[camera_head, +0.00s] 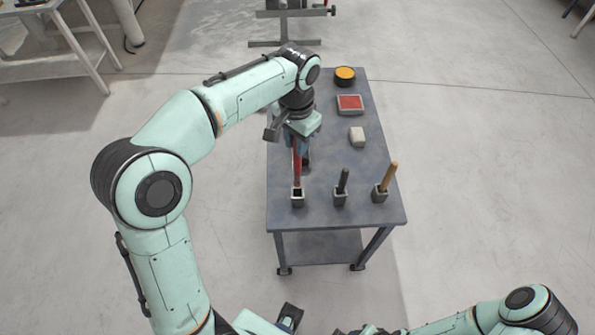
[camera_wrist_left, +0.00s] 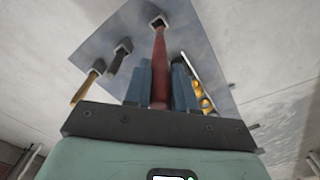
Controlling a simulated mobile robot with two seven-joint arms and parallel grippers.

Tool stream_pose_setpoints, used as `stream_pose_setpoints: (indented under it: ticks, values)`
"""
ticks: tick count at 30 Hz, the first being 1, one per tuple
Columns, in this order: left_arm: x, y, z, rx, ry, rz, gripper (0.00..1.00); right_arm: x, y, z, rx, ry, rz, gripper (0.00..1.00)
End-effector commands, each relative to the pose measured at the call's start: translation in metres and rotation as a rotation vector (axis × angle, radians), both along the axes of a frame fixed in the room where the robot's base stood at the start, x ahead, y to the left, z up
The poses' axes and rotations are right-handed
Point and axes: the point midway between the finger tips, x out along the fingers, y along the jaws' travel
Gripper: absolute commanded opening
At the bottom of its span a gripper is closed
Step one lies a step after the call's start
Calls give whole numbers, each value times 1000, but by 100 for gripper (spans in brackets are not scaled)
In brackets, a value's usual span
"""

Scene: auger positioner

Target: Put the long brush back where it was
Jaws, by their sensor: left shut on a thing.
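My left gripper (camera_head: 297,145) is shut on a long red handle, the brush (camera_head: 297,168), held upright over the near left of the table. In the left wrist view the red brush (camera_wrist_left: 159,65) runs between the blue fingers (camera_wrist_left: 160,85) towards a small square holder. That holder (camera_head: 297,202) stands straight below the brush in the head view. The brush's lower end is at or just above its dark opening; I cannot tell whether it is inside. My right gripper is not clearly seen.
To the right, a black-handled tool (camera_head: 343,180) and a wooden-handled tool (camera_head: 388,177) stand in similar holders. A beige block (camera_head: 357,136), red pad (camera_head: 350,103) and orange-topped round tin (camera_head: 345,75) lie farther back on the grey table (camera_head: 325,215). A yellow item (camera_wrist_left: 202,99) lies beside the fingers.

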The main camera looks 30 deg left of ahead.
Motion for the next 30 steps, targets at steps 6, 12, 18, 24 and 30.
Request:
stream_pose_setpoints:
  ticks: [6, 12, 18, 24, 30]
  values:
    - [0, 0, -50, 0, 3, 0, 0, -5, 0, -10, 0, 6, 0, 43]
    - [0, 0, -67, -1, 2, 0, 0, -5, 0, -12, 0, 6, 0, 43]
    - [0, 0, -97, 0, 3, 0, 0, -7, 0, -17, -1, 8, 0, 43]
    - [1, 0, -105, -1, -1, 0, 0, -7, 0, -18, -1, 8, 0, 43]
    - [1, 0, -105, -1, 0, 0, 44, -7, 0, -17, -1, 8, 0, 43]
